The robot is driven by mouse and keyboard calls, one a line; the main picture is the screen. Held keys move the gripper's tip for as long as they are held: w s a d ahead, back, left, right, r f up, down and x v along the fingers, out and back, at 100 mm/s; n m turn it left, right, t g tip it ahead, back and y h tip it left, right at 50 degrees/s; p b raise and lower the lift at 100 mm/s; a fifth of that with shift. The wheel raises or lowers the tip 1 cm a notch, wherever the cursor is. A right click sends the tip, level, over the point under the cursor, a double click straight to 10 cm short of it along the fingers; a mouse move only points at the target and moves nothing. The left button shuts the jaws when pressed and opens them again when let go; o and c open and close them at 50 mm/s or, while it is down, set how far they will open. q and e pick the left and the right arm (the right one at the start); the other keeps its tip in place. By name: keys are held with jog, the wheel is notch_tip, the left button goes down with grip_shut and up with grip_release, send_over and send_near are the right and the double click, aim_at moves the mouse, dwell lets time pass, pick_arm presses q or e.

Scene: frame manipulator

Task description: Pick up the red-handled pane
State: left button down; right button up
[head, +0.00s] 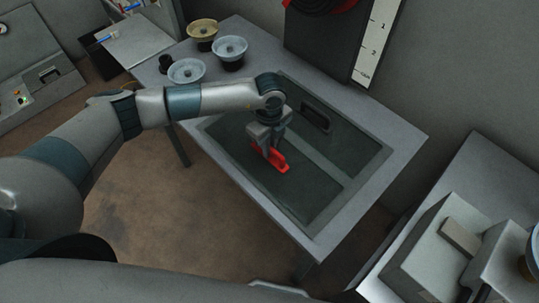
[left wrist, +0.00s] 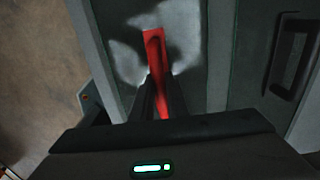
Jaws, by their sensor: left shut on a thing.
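The red handle (head: 284,167) stands on a dark glassy pane (head: 250,175) set in the grey table's recess. My left gripper (head: 272,152) reaches down over the pane and is shut on the red handle. In the left wrist view the red handle (left wrist: 155,50) runs between the fingers of my left gripper (left wrist: 160,100), with its far end sticking out beyond them. Part of the handle is hidden by the fingers. I cannot tell whether the pane is lifted. My right gripper is not in view.
A second pane with a black handle (head: 316,119) lies beside it, past a grey dividing bar (head: 315,155). Several bowl-topped pieces, one a pale bowl (head: 187,71), stand at the table's back left. A grey box (head: 430,250) sits on a surface at right.

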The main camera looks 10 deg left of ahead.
pick_arm(q)
jog(key=shift+w+r, duration=0.1)
jog(key=shift+r, duration=0.1)
dwell(0.3)
jog(key=shift+r+b, duration=0.85)
jog(key=shift+r, duration=0.4)
jog(key=s+d+r+b, duration=0.5)
jog(key=d+r, duration=0.3)
jog(key=d, duration=0.2)
jog(key=shift+s+d+r, duration=0.15)
jog(key=shift+s+d, duration=0.05)
jog(key=shift+s, duration=0.05)
jog(key=shift+a, duration=0.1)
